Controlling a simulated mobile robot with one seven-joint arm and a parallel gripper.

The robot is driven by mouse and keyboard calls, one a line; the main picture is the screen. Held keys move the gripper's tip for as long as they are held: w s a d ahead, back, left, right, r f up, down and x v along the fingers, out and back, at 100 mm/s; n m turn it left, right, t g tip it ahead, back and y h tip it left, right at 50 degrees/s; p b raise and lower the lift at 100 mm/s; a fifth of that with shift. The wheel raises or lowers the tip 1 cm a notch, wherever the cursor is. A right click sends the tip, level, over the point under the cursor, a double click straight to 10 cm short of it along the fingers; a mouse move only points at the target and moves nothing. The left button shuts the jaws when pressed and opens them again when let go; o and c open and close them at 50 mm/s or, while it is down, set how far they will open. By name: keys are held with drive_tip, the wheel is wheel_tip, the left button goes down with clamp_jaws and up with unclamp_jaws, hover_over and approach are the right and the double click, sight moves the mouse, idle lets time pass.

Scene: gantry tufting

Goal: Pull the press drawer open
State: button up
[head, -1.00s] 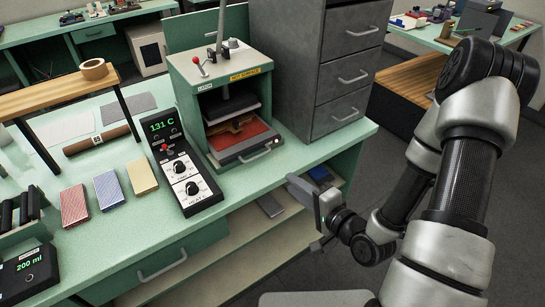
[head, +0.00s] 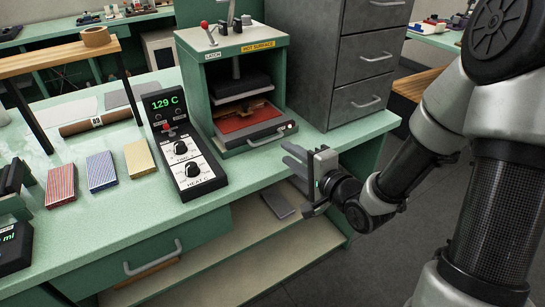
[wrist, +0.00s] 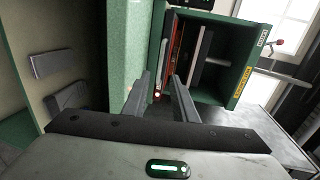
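The press (head: 238,62) is a green box with a yellow hot-surface label, standing on the green bench. Its drawer (head: 252,137) is at the bottom front and looks pushed in, with a curved handle (head: 266,138) and a small lit lamp at the front's right end. A red pad (head: 240,120) with a brown piece on it shows inside. My gripper (head: 292,163) is open and empty, just in front and to the right of the drawer, apart from the handle. In the wrist view my gripper (wrist: 160,97) has its fingers spread, with the lamp between them.
A control box (head: 184,150) reading 129 C stands left of the press. A grey filing cabinet (head: 345,60) stands close on the right. The bench edge runs below my gripper, over an open shelf (head: 235,245). Bench in front of the press is clear.

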drive_tip(key=b+x, duration=0.1)
drive_tip(key=x, duration=0.8)
drive_tip(key=shift+c, duration=0.2)
clamp_jaws()
idle(1.1)
